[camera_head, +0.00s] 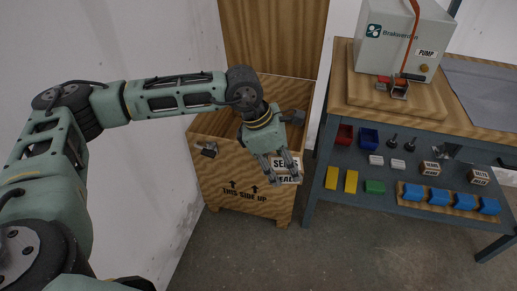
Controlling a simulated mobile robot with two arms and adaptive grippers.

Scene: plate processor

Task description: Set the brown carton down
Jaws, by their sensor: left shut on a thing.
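A small brown carton (286,164) with white labels, lettering like "SEALS", is at the fingers of my left gripper (280,176). The gripper points down and is shut on it. The fingers cover part of the carton, and its underside is hidden. Carton and gripper show in front of the near face of a large open wooden crate (228,186) marked "THIS SIDE UP". The gap between carton and crate is hard to judge. My right gripper is not in view.
Right of the crate stands a workbench with a wooden top (340,88) and a pump unit (402,38). Bare floor (330,260) lies in front.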

